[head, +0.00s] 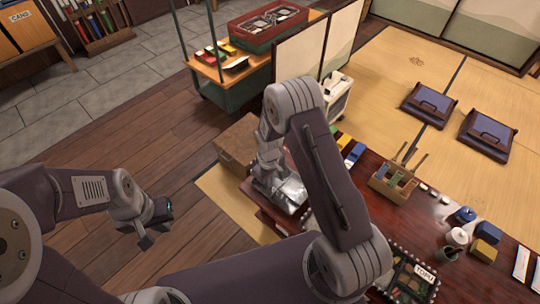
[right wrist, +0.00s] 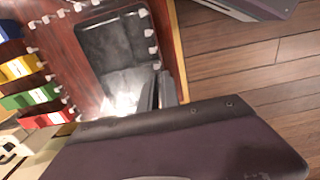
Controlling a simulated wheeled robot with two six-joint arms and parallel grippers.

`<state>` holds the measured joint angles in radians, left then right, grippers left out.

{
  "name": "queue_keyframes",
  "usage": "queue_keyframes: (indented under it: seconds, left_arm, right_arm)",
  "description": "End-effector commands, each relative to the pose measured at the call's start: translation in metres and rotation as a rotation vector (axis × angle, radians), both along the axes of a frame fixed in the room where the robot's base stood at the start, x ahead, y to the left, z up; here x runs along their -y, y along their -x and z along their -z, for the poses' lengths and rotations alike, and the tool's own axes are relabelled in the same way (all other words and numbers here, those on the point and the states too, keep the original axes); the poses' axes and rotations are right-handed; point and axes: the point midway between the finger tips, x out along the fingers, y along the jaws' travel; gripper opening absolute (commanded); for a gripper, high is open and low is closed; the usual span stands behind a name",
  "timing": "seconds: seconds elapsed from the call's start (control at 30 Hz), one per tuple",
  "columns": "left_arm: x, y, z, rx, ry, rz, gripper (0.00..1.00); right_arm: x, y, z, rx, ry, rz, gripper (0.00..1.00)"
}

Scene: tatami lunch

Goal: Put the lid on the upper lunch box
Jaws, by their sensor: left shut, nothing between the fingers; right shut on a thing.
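My right gripper (right wrist: 158,92) is shut on the edge of a clear, shiny lid (right wrist: 122,98), seen mostly as glare. The lid is over the upper lunch box (right wrist: 112,35), a dark box with compartments and small white pegs around it. I cannot tell whether the lid rests on the rim or hovers above it. In the head view the shiny lid (head: 291,193) shows below my right wrist, and my arm hides much of the box. My left gripper (head: 147,238) is shut and empty over the wooden floor, well left of the table.
Another lunch box (head: 410,281) with food and a TOFU label lies at the table's near side. A wooden caddy (head: 392,186), small blue and yellow containers (head: 486,239) and a cardboard box (head: 236,146) are nearby. A cart (head: 228,91) and screen stand behind.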

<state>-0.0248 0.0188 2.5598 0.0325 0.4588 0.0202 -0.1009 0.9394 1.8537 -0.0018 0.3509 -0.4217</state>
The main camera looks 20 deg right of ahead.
Motion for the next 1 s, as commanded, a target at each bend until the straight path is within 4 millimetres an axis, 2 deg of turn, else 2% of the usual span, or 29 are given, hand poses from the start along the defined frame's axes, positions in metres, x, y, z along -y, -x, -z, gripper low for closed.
queue_keyframes:
  seconds: [0.03, 0.07, 0.37, 1.0]
  left_arm:
    - [0.000, 0.000, -0.011, 0.000, 0.000, 0.000, 0.00]
    - [0.000, 0.000, -0.013, 0.000, 0.000, 0.000, 0.00]
    - [0.000, 0.000, -0.008, -0.001, 0.000, 0.000, 0.00]
    - [0.000, 0.000, 0.037, 0.000, 0.000, 0.000, 0.00]
  right_arm:
    - [-0.001, 0.008, -0.003, -0.004, 0.000, -0.006, 0.00]
    - [-0.002, 0.010, -0.003, -0.001, 0.000, -0.008, 0.00]
    - [-0.003, 0.010, 0.003, 0.003, -0.001, -0.009, 0.00]
    - [-0.003, 0.010, 0.050, 0.002, 0.000, -0.008, 0.00]
